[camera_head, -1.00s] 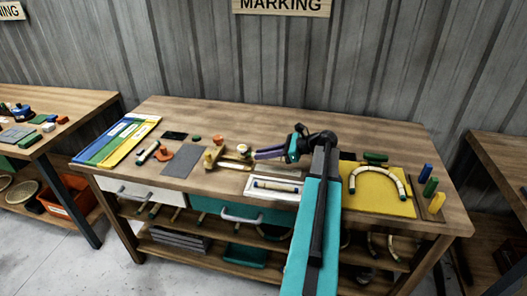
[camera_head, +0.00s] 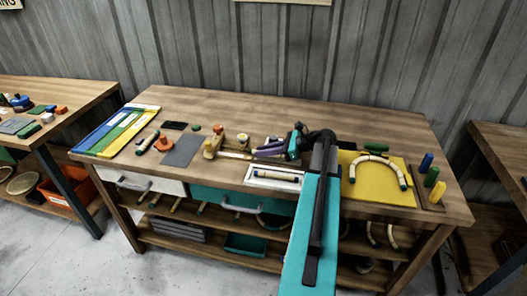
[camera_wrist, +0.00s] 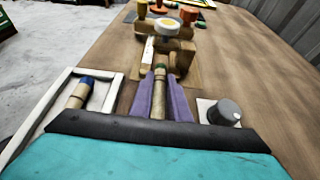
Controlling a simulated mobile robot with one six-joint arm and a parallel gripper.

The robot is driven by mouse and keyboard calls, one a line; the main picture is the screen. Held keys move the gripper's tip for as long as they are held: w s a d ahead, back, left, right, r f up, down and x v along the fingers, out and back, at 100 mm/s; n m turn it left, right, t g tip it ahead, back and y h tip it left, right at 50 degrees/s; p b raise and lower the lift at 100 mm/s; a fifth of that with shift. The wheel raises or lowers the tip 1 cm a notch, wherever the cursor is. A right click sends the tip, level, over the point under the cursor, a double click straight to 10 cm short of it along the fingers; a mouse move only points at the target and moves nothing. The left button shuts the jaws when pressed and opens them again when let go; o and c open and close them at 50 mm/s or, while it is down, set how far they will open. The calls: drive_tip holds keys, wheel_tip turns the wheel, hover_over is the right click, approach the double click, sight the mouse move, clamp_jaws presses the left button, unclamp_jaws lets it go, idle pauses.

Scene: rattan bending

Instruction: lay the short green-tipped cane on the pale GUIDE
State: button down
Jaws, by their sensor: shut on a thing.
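My gripper (camera_wrist: 160,92) has purple fingers and is shut on a short cane (camera_wrist: 159,86) with a green tip. The tip points away from the wrist, toward a wooden jig (camera_wrist: 165,62). A narrow pale strip (camera_wrist: 148,52), seemingly the guide, lies at the jig beyond the fingertips and slightly left. In the head view my gripper (camera_head: 258,152) is low over the bench, just right of the pale strip (camera_head: 234,155). The held cane is hard to make out there. I cannot tell whether the cane touches the jig.
A white tray (camera_wrist: 46,117) holding a blue-tipped cane (camera_wrist: 78,94) lies left of my fingers in the wrist view. A grey knob (camera_wrist: 224,113) stands close on the right. In the head view a yellow board (camera_head: 375,195) holds a curved cane (camera_head: 378,159).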

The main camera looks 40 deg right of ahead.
drive_tip(key=c, duration=1.6)
unclamp_jaws()
drive_tip(key=shift+s, duration=0.1)
drive_tip(key=b+v, duration=0.3)
drive_tip(key=v, duration=0.9)
drive_tip(key=shift+d, duration=0.1)
drive_tip(key=shift+v, duration=0.75)
drive_tip(key=shift+r, duration=0.15)
